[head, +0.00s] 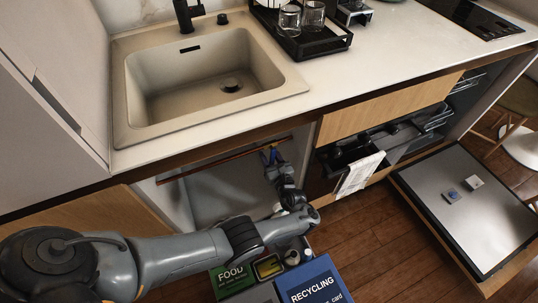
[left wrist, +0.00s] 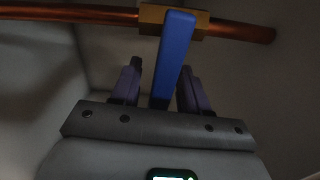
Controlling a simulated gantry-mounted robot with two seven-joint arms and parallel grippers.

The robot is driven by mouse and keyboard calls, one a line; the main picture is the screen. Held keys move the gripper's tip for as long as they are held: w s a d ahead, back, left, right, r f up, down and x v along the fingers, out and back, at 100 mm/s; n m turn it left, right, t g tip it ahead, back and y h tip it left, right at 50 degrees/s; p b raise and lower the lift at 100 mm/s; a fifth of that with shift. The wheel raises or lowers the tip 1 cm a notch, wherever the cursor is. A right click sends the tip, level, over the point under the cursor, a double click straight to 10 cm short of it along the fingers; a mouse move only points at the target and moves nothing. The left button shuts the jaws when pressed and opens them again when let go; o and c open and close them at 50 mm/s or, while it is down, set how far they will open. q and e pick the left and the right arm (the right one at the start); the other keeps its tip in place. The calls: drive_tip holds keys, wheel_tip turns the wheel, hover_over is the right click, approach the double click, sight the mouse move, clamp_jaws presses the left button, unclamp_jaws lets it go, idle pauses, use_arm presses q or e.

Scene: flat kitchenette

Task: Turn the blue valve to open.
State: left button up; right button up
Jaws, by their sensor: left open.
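The blue valve handle (left wrist: 175,50) is a flat lever on a brass valve body (left wrist: 170,20). The body sits on a horizontal copper pipe (left wrist: 70,13). In the left wrist view the lever points down towards my left gripper (left wrist: 160,70), which is open, with one finger on each side of it. Gaps show between the lever and the fingers; the lever's lower end is near the gripper body. In the head view my left gripper (head: 271,158) reaches under the counter to the copper pipe (head: 225,158); the valve there is small and partly hidden. My right gripper is not in view.
The pipe runs inside an open cabinet below the sink (head: 200,80). The counter edge (head: 215,138) lies above my arm. A green food bin (head: 232,279) and a blue recycling bin (head: 314,285) stand below.

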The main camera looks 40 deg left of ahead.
use_arm(q)
drive_tip(key=shift+d, duration=0.1)
drive_tip(key=shift+c, duration=1.2)
clamp_jaws()
drive_tip(key=shift+s, duration=0.15)
drive_tip(key=shift+s+a+r+m+p, duration=0.2)
drive_tip(key=shift+s+m+p, duration=0.35)
drive_tip(key=shift+m, duration=0.6)
drive_tip(key=shift+s+a+r+m+p, duration=0.2)
drive_tip(key=shift+s+m+p, duration=0.15)
drive_tip(key=shift+m+p, duration=0.65)
drive_tip(key=shift+s+a+r+m+p, duration=0.2)
drive_tip(key=shift+s+m+p, duration=0.25)
drive_tip(key=shift+m, duration=0.9)
